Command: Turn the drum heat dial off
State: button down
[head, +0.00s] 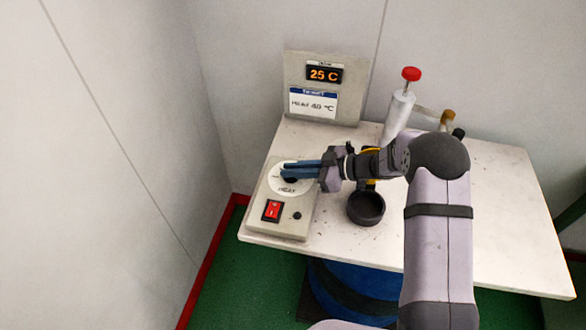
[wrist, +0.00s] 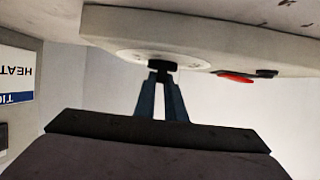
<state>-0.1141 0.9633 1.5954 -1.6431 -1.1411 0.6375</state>
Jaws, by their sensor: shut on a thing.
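The heat dial's white disc (head: 279,186) is on top of a beige control box (head: 287,228) at the left of the table. Its black knob (head: 290,180) is mostly covered by my blue fingers in the head view. My gripper (head: 287,171) reaches in from the right and is shut on the knob. In the wrist view the two fingertips (wrist: 162,78) meet at the black knob (wrist: 162,66) below the white disc (wrist: 150,55). The dial's setting cannot be read. A display (head: 324,73) on the upright panel reads 25 C.
A red rocker switch (head: 272,210) and a small black button (head: 297,215) are on the box front. A white cylinder with a red knob (head: 411,74) stands behind my arm. The table's right side (head: 515,220) is clear.

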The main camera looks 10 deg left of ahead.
jog(key=c, duration=1.8)
grip_release()
jog(key=shift+r+b, duration=0.9)
jog(key=shift+r, duration=4.15)
